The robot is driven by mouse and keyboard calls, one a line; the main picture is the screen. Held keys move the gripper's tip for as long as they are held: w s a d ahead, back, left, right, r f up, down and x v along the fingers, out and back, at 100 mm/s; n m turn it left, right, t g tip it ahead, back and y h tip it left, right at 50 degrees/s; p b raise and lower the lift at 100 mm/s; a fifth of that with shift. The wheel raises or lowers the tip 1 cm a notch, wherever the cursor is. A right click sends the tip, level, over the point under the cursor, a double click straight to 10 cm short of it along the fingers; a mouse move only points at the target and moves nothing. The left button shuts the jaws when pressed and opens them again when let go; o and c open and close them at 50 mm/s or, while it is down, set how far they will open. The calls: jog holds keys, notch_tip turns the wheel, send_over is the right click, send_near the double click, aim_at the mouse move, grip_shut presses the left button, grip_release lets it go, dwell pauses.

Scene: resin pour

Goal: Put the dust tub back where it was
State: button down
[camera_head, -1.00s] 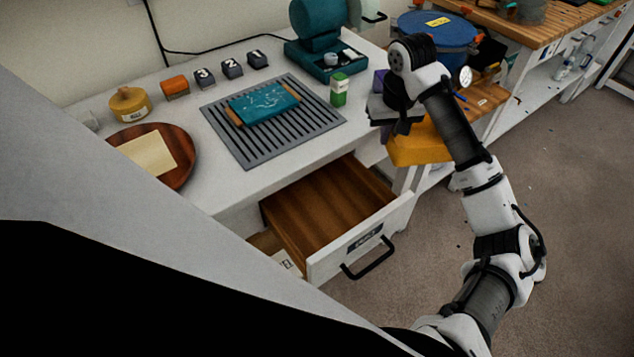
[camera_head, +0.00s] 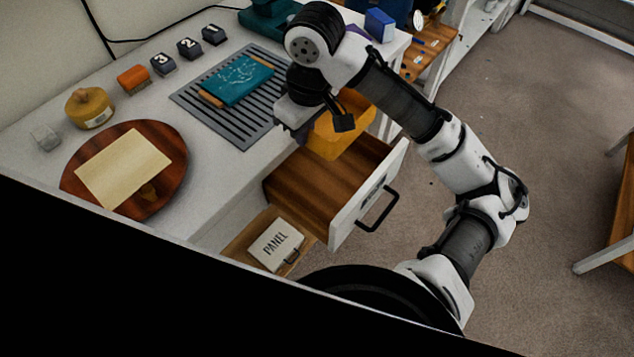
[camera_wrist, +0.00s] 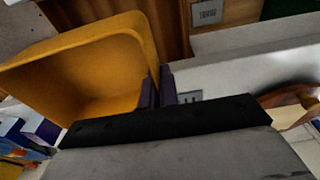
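The dust tub appears to be the yellow-orange tub (camera_head: 338,136), partly hidden behind my gripper in the head view. In the wrist view the tub (camera_wrist: 95,70) fills the upper left, with its open inside showing; I see nothing in the visible part. My gripper (camera_wrist: 158,88) has its dark fingers on either side of the tub's wall and is shut on it. In the head view my gripper (camera_head: 303,128) holds the tub above the open wooden drawer (camera_head: 320,183), near the bench's front edge. The fingertips are hard to make out there.
The white bench carries a grey slotted mat (camera_head: 243,128) with a teal panel (camera_head: 238,80), a round wooden board (camera_head: 170,190), a yellow round pot (camera_head: 89,107) and numbered blocks. The drawer front (camera_head: 372,195) juts over the floor.

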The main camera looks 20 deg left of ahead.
notch_tip(320, 180, down, 20)
jog(key=shift+s+b, duration=0.1)
jog(key=shift+b, duration=1.15)
jog(key=shift+f+b, duration=0.3)
jog(key=c, duration=1.7)
grip_release()
jog(key=shift+r, duration=0.1)
jog(key=r, duration=0.4)
jog(key=d+r+p, duration=0.1)
jog(key=r, duration=0.3)
jog(key=r+p, duration=0.1)
jog(key=r, duration=0.3)
jog(key=shift+s+d+r, duration=0.15)
jog(key=shift+s+d, duration=0.1)
jog(key=shift+s, duration=0.05)
